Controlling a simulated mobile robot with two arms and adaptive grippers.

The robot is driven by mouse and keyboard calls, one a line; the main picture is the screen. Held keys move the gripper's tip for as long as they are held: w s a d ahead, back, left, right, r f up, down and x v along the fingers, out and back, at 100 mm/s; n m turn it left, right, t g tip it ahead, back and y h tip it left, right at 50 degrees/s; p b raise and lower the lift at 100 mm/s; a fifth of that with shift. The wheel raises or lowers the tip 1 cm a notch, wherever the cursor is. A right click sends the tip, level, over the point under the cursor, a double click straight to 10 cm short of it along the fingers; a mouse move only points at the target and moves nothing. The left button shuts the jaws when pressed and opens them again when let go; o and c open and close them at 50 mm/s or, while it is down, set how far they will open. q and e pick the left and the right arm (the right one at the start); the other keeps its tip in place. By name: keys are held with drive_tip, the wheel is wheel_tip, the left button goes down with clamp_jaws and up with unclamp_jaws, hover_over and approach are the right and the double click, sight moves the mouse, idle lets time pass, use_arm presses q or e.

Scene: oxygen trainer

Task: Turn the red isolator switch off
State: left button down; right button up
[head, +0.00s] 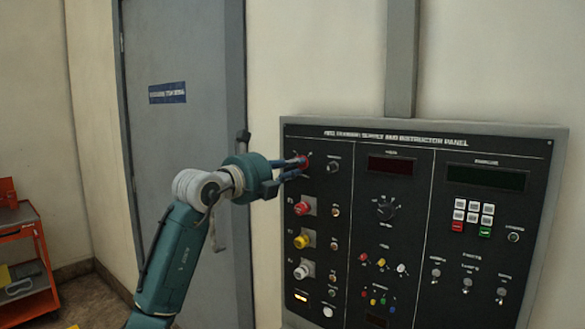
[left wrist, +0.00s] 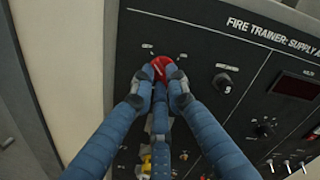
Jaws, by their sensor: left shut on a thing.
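The red isolator switch (head: 304,162) sits at the top left of the dark control panel (head: 420,135). My left gripper (head: 297,168) reaches it from the left in the head view. In the left wrist view, its blue fingers (left wrist: 163,86) are shut on the red switch (left wrist: 160,64), one finger on each side and one below. The lower part of the knob is hidden by the fingers. Small markings show above the knob, but I cannot read them. My right gripper is not in view.
Below the switch are red (head: 302,208), yellow (head: 302,241) and white (head: 303,271) knobs. A black knob (head: 333,166) is just to the right. A grey door (head: 185,130) and an orange cart (head: 22,265) stand to the left.

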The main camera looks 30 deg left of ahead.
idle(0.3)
use_arm(q)
drive_tip(key=c, duration=1.7)
unclamp_jaws()
drive_tip(key=shift+s, duration=0.1)
drive_tip(key=s, duration=0.8)
drive_tip(key=s+a, duration=0.1)
drive_tip(key=s, duration=0.3)
drive_tip(key=shift+w, duration=0.1)
